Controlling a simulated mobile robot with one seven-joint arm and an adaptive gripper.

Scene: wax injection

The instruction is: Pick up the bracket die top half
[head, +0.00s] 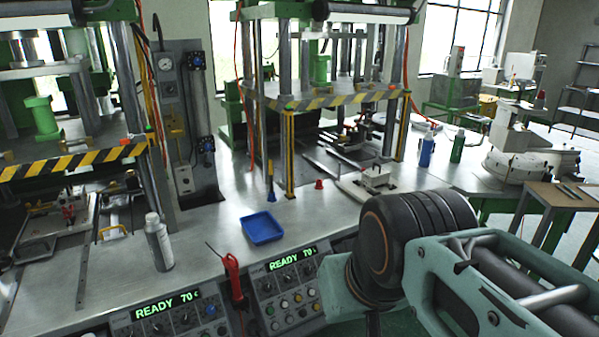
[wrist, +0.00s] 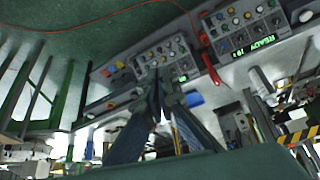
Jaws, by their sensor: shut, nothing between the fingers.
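My gripper (wrist: 158,90) shows in the wrist view with its fingertips together and nothing between them, in front of the control panels. In the head view my arm fills the lower right and its fingers are hidden. I cannot tell for sure which piece is the bracket die top half. A pale metal block (head: 375,178) with small fittings on top sits on the bench at the front of the right press. Another metal assembly with red parts (head: 68,211) lies in the left press. My gripper is apart from both.
A blue tray (head: 262,228), a grey bottle (head: 159,243) and a small red cup (head: 319,184) stand on the metal bench. A red-handled tool (head: 233,276) hangs between the control panels (head: 290,292). Press columns and striped guards (head: 325,100) rise behind. Bare bench lies around the tray.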

